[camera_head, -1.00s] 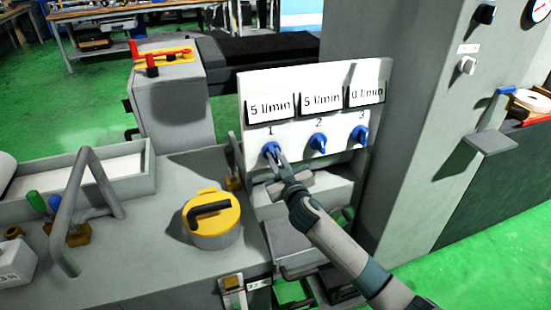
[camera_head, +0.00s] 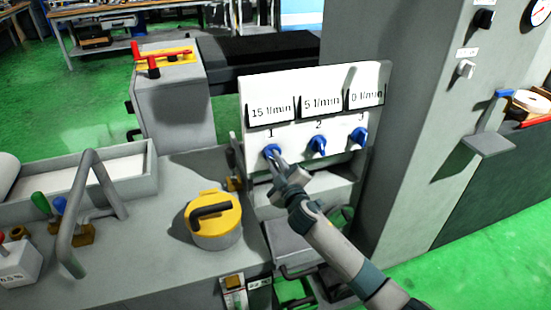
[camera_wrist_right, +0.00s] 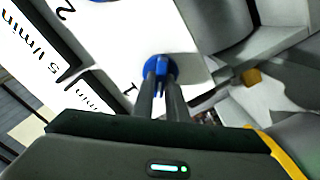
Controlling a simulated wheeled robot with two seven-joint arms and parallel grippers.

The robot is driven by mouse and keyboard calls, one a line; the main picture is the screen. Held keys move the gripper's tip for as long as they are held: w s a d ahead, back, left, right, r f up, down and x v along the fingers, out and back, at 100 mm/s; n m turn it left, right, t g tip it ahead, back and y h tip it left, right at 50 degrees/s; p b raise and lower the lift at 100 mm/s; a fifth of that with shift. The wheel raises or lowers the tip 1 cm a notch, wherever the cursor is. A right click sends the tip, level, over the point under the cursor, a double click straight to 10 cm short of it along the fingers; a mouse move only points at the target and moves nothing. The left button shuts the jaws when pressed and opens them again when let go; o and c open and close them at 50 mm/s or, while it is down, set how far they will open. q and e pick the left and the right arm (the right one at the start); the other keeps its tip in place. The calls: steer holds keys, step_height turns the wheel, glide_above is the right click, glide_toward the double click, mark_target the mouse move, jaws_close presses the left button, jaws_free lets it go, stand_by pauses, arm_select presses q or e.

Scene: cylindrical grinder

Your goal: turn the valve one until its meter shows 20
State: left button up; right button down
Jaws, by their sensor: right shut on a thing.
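The white valve panel (camera_head: 290,138) stands at the centre of the head view. Valve one (camera_head: 271,151) is the blue knob under the number 1, and it also shows in the right wrist view (camera_wrist_right: 160,64). Its meter (camera_head: 271,112) reads 15 l/min. My right gripper (camera_head: 276,158) is shut on valve one's blue handle, with its two fingers on either side of it. Valve two (camera_head: 317,145) has a meter (camera_head: 320,104) reading 5 l/min. Valve three (camera_head: 358,137) has a meter (camera_head: 365,97) reading 0 l/min. My left gripper is not in view.
A yellow-lidded container (camera_head: 213,220) with a black handle stands left of my right arm. A bent grey pipe handle (camera_head: 95,205) rises further left. A tall grey cabinet (camera_head: 420,120) stands close on the right of the panel.

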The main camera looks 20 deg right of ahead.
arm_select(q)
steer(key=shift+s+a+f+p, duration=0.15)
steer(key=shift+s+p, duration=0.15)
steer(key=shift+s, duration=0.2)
arm_select(e)
steer(key=shift+n, duration=1.3)
steer(key=shift+f, duration=0.1)
steer(key=c, duration=1.8)
jaws_free()
steer(key=shift+a, duration=0.1)
steer(key=shift+o, duration=0.2)
steer(key=shift+s, duration=0.15)
